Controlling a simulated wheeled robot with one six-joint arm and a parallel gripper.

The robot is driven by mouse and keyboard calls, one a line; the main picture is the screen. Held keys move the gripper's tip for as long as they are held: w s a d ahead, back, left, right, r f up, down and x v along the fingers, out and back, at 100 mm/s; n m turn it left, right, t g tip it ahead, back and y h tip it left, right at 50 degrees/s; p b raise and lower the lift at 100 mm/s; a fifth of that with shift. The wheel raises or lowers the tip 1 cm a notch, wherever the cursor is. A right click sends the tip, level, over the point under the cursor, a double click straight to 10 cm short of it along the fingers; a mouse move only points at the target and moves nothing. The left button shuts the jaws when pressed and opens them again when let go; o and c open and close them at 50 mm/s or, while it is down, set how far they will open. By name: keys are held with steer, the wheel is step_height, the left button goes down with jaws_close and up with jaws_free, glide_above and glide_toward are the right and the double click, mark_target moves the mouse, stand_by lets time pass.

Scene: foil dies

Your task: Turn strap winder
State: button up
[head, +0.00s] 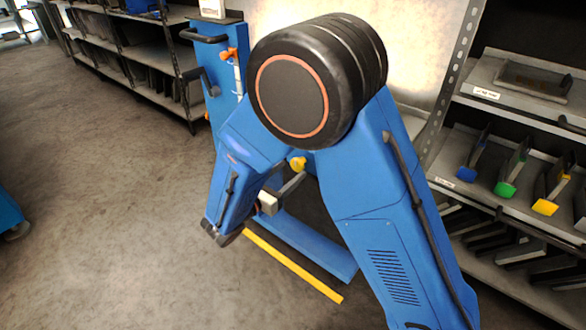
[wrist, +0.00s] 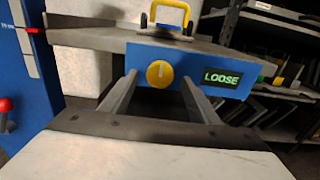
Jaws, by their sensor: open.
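The strap winder appears to be the round yellow knob (wrist: 160,74) with a pale upright mark, on the front of a blue box (wrist: 205,65). A small display (wrist: 222,79) beside it reads LOOSE in green. The knob also shows in the head view (head: 298,163), partly hidden by my arm. My gripper (wrist: 158,82) is open, its two grey fingers pointing at the box, one on each side of the knob and slightly low. I cannot tell whether they touch anything. In the head view my gripper (head: 300,178) is just below the knob.
A yellow handle (wrist: 172,14) stands on the grey plate above the box. A blue post (head: 219,75) with an orange-red lever (head: 229,55) stands left. Shelves with coloured-ended dies (head: 507,188) stand right.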

steer(key=shift+x, duration=1.4)
steer(key=c, duration=1.1)
steer(key=shift+o, duration=0.2)
steer(key=shift+m, duration=0.3)
steer(key=m, duration=1.3)
